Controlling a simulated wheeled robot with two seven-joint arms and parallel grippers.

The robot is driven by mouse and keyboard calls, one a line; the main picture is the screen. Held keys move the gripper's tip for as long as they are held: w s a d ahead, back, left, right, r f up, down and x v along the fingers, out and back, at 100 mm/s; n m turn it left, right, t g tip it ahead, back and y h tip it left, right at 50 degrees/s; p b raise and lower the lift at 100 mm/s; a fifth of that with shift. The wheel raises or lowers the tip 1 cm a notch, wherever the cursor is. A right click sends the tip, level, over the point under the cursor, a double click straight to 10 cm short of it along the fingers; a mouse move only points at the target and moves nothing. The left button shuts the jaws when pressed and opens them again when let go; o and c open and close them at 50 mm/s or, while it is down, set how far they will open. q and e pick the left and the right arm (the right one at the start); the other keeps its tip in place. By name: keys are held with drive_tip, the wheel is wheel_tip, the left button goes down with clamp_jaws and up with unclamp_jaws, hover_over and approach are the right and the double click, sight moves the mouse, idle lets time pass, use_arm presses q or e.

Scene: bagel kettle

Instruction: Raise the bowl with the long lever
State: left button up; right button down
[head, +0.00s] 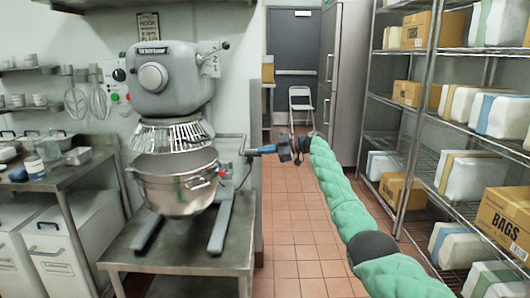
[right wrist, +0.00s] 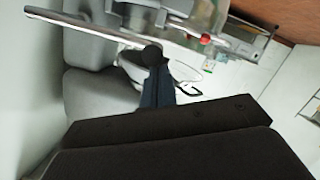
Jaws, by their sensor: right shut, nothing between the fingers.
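The grey stand mixer (head: 170,85) stands on a steel table, with its steel bowl (head: 178,187) below the wire guard (head: 170,135). A gap shows between the guard and the bowl rim. The long lever (head: 230,136) sticks out to the right of the bowl. In the right wrist view it is a metal rod (right wrist: 85,26) ending in a black ball knob (right wrist: 152,55). My right gripper (head: 262,149) has its blue fingers shut and empty, tips at the knob; they show in the right wrist view (right wrist: 157,88). Whether they touch the knob I cannot tell. My left gripper is out of view.
Wire shelves (head: 440,130) with boxes line the right side. A steel counter (head: 60,175) with containers stands at the left. A folding chair (head: 300,100) stands by the back door. The tiled aisle floor (head: 298,230) is clear.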

drive_tip(key=shift+f+b, duration=0.7)
drive_tip(key=shift+b, duration=0.2)
idle(0.4)
